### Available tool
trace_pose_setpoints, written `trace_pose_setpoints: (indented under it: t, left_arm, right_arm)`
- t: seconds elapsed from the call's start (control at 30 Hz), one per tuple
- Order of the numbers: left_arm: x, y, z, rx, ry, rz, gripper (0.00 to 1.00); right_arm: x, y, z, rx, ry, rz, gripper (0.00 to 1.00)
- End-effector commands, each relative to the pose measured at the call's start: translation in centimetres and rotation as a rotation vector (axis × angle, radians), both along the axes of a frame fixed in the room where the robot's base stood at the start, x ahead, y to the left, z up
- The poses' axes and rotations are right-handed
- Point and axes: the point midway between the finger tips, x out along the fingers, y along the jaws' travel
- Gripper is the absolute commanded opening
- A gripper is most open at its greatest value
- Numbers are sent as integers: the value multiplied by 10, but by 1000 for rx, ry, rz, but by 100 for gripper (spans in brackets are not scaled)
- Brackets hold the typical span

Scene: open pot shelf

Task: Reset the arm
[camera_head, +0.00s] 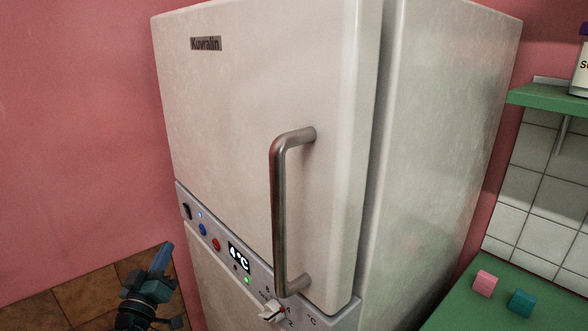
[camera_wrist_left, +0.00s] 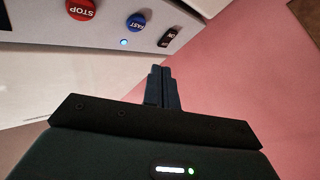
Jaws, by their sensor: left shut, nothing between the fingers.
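My left gripper (camera_head: 163,258) shows at the bottom left of the head view, in front of the fridge's lower left edge. It points upward and its blue fingers are shut with nothing between them. In the left wrist view the shut fingers (camera_wrist_left: 163,88) show at the middle, just off the fridge's control panel (camera_wrist_left: 135,15). The rest of my left arm is mostly cut off by the bottom edge. My right gripper is not in either view.
A white fridge (camera_head: 230,90) with a metal handle (camera_head: 279,215) fills the middle; its door looks closed. A green counter (camera_head: 460,310) with a pink block (camera_head: 484,284) and a teal block (camera_head: 521,303) is at right, below a green shelf (camera_head: 545,98). A pink wall (camera_head: 80,130) stands at left.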

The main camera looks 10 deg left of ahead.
Motion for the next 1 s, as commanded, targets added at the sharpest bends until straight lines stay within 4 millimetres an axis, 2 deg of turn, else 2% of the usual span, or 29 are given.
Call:
trace_pose_setpoints:
  t: [0.17,0.3,0.4,0.5,0.6,0.7,0.8,1.0]
  left_arm:
    - [-34,-61,-53,99,168,-106,0]
    - [-92,-129,-108,235,373,-225,0]
    - [-140,-168,-139,334,516,-295,0]
    - [-185,-195,-159,423,642,-342,0]
    - [-219,-210,-170,492,736,-368,0]
    - [-237,-216,-174,532,791,-378,0]
    - [-243,-218,-177,548,810,-380,0]
    - [-243,-218,-177,549,809,-380,0]
  right_arm:
    - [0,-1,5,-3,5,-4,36]
    - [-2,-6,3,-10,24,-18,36]
    - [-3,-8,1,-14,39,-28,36]
    - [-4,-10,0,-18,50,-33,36]
    - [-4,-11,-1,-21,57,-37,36]
    - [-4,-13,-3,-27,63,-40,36]
    - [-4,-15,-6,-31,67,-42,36]
    - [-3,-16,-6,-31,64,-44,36]
